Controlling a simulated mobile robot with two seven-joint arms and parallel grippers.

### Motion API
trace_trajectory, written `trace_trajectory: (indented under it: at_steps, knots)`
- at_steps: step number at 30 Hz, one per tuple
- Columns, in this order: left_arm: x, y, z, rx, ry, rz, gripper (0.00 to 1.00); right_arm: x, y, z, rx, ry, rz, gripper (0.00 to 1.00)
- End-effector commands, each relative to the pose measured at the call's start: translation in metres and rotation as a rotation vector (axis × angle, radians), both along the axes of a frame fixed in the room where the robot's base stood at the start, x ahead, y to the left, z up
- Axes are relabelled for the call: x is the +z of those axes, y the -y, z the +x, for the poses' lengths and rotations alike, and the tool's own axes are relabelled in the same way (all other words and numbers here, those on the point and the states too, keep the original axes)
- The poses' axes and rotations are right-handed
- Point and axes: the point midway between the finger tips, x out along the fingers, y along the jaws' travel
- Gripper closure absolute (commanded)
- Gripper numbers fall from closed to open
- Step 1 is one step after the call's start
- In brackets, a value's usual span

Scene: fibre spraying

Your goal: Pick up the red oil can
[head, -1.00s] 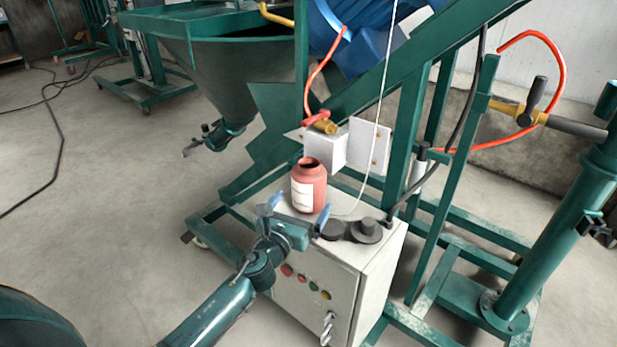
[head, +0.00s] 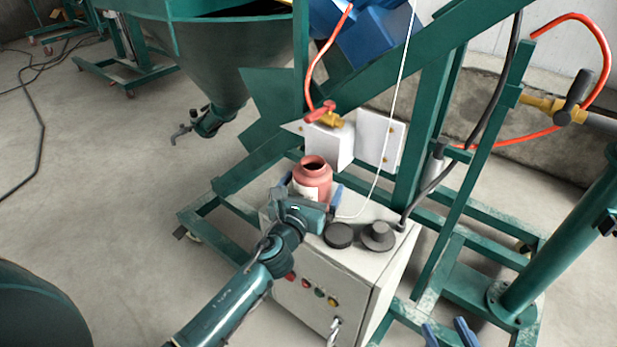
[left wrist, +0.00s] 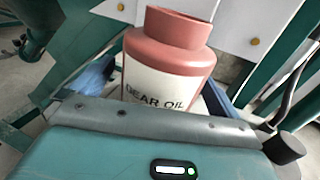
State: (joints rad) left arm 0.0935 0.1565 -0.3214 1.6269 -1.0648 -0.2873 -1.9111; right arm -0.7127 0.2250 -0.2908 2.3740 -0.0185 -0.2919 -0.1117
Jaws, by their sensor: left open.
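The red oil can (head: 313,173), a reddish bottle with an open dark mouth and a pale label, stands upright on the white control cabinet (head: 318,285). My left gripper (head: 310,190) is open, with its blue fingers on either side of the can's lower part. In the left wrist view the can (left wrist: 172,55) shows large, its label partly reading "GEAR OIL"; the blue fingers lie left and right of it and the gripper body hides its base. I cannot tell whether they touch it. My right gripper (head: 448,333) shows only its two separated blue fingers at the bottom edge, open and empty.
A black round cap (head: 338,235) and a black knobbed part (head: 377,237) sit on the cabinet right of the can. A white box (head: 330,143) with a red-handled valve is behind it. Green frame beams (head: 415,150) and a thin white cord stand close by.

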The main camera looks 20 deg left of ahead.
Motion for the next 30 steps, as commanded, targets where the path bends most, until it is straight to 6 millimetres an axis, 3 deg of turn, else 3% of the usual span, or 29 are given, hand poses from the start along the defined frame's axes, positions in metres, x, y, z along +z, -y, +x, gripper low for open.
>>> trace_trajectory:
  at_steps: [12, 30]
  knots:
    - [-0.0003, 0.0059, -0.002, 0.0, -0.001, 0.0, 0.0, 0.0008, -0.0001, 0.0006, -0.001, 0.015, 0.001, 0.64]
    - [-0.0002, 0.0055, -0.0018, 0.0, 0.0, 0.001, 0.48, -0.0027, -0.001, -0.0002, 0.003, 0.005, 0.0, 0.64]
